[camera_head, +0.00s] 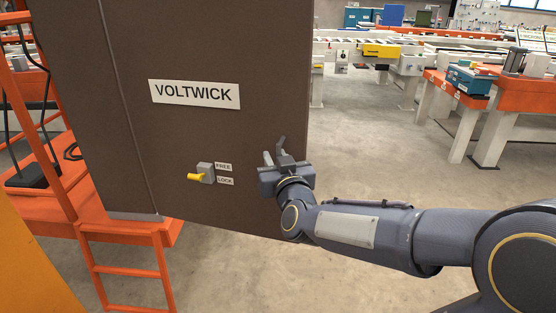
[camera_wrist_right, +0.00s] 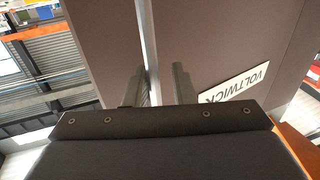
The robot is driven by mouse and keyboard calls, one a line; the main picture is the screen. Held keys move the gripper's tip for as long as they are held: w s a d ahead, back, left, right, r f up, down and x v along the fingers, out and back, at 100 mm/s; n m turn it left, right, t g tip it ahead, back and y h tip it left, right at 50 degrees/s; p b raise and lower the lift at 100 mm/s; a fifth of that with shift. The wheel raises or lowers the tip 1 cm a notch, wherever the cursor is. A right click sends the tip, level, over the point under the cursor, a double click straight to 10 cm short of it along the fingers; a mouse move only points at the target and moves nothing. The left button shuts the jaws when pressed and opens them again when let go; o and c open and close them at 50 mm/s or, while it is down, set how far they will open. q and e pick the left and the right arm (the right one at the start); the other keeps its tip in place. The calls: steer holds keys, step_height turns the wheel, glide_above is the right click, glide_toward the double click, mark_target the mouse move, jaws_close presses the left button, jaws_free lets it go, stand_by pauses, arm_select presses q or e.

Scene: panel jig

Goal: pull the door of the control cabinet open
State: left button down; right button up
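The brown control cabinet (camera_head: 190,45) fills the left middle of the head view, with a white VOLTWICK plate on its front. A grey latch with a yellow end (camera_head: 200,174) sits below the plate, beside small FREE and LOCK labels; its yellow end points left. My right gripper (camera_head: 275,152) is at the right edge of the front, below the plate's height. In the right wrist view its two fingers (camera_wrist_right: 159,85) stand apart, with a pale strip (camera_wrist_right: 148,45) running up from between them. I cannot tell whether they touch it. My left gripper is out of view.
An orange ladder-like frame (camera_head: 123,272) and orange platform stand at the left by the cabinet. Orange-topped benches (camera_head: 525,93) and a conveyor line are at the back right. The grey floor (camera_head: 390,150) right of the cabinet is clear.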

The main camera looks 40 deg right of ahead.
steer(key=shift+s+d, duration=0.1)
steer(key=p+v, duration=0.1)
steer(key=v, duration=0.6)
steer(key=shift+s, duration=0.35)
steer(key=s+a+f+n+g+y, duration=0.2)
steer(key=s+a+f+g+y, duration=0.1)
steer(key=a+f+y, duration=0.5)
steer(key=s+a+f+g+y, duration=0.1)
steer(key=s+a+f+g, duration=0.25)
steer(key=s, duration=0.25)
steer(key=s+a+f+g+y, duration=0.2)
steer(key=s+g, duration=0.2)
steer(key=s, duration=0.2)
step_height(320, 180, up, 21)
steer(key=p, duration=2.1)
steer(key=shift+s+a+n, duration=0.2)
steer(key=shift+s+n, duration=0.05)
steer(key=shift+n, duration=0.15)
steer(key=shift+f+g, duration=0.15)
steer(key=shift+g, duration=0.1)
